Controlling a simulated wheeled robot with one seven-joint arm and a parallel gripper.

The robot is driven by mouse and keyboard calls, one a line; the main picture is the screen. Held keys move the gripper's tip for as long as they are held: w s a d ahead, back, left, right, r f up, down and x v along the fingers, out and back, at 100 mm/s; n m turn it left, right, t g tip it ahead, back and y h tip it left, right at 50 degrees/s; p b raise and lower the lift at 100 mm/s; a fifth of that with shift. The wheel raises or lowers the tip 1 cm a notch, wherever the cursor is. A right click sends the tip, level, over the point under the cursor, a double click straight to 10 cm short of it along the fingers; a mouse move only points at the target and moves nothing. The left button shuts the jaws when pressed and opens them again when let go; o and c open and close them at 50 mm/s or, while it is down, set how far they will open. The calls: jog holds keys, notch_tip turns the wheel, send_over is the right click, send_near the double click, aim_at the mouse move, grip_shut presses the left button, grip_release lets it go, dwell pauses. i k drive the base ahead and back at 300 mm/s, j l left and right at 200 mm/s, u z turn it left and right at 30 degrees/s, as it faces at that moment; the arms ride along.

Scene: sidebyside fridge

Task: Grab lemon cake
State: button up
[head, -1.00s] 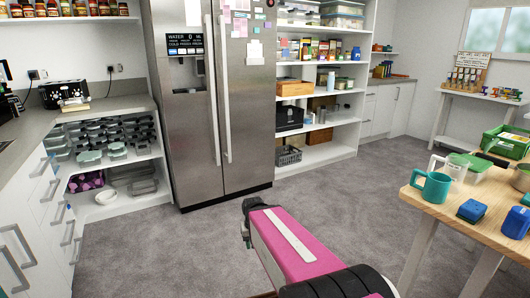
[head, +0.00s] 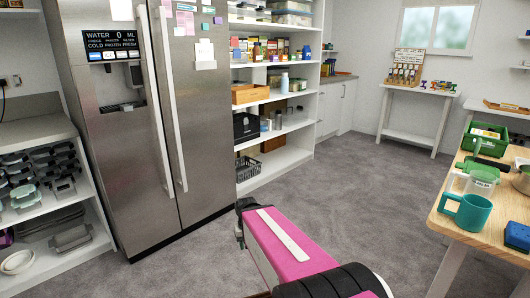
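No lemon cake can be made out in the head view. A steel side-by-side fridge (head: 120,120) stands at the left with both doors shut and two long pale vertical handles, so its inside is hidden. My arm reaches in from the bottom of the picture, with a pink link in front. The end of my arm shows only as a small dark part (head: 241,207) on the floor side of the fridge, well apart from the doors. Its fingers cannot be made out.
An open shelf unit (head: 289,157) with boxes, jars and crates stands right of the fridge. A wooden table (head: 450,222) at the right holds a teal mug (head: 472,212), a clear pitcher and a green crate (head: 487,137). Grey carpet (head: 360,190) between them is clear.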

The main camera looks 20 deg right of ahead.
aim_at(504, 105)
jog(key=i+l+z, duration=0.25)
jog(key=i+z, duration=0.15)
jog(key=i+l+z, duration=0.1)
jog(key=i+z, duration=0.3)
jog(key=i+j+z, duration=0.1)
jog(key=i+z, duration=0.3)
jog(key=i, duration=0.15)
jog(key=i+j+z, duration=0.2)
jog(key=i+z, duration=0.45)
jog(key=i, duration=0.65)
jog(key=i+z, duration=0.2)
jog(key=i, duration=2.45)
jog(key=i+z, duration=0.45)
jog(key=i, duration=0.35)
jog(key=i+j+z, duration=0.15)
jog(key=i+z, duration=0.35)
jog(key=i, duration=0.3)
jog(key=i+l, duration=0.1)
jog(key=i, duration=0.3)
jog(key=i+l, duration=0.15)
jog(key=i, duration=0.25)
